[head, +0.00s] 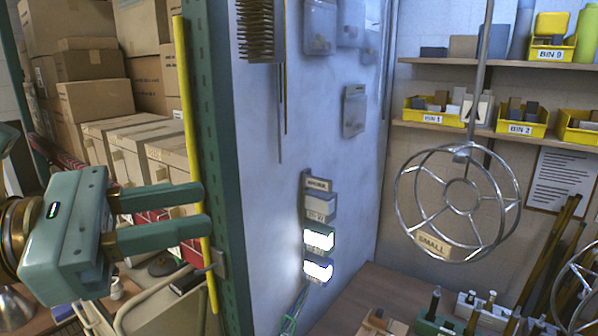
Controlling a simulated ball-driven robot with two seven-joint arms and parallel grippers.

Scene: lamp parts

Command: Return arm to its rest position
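My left gripper (203,210) is at the left of the head view, with its green body and two parallel fingers pointing right. My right arm and gripper are not in view. A round wire lampshade frame (402,190) with a tag reading SMALL hangs at the right, well apart from my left gripper.
A green perforated post (215,120) stands right beside my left fingertips, edging a pale panel (270,140) with small holders. Cardboard boxes (100,105) are stacked behind the gripper. A brown table (365,290) with small parts lies lower right, below shelves (480,130) with yellow bins.

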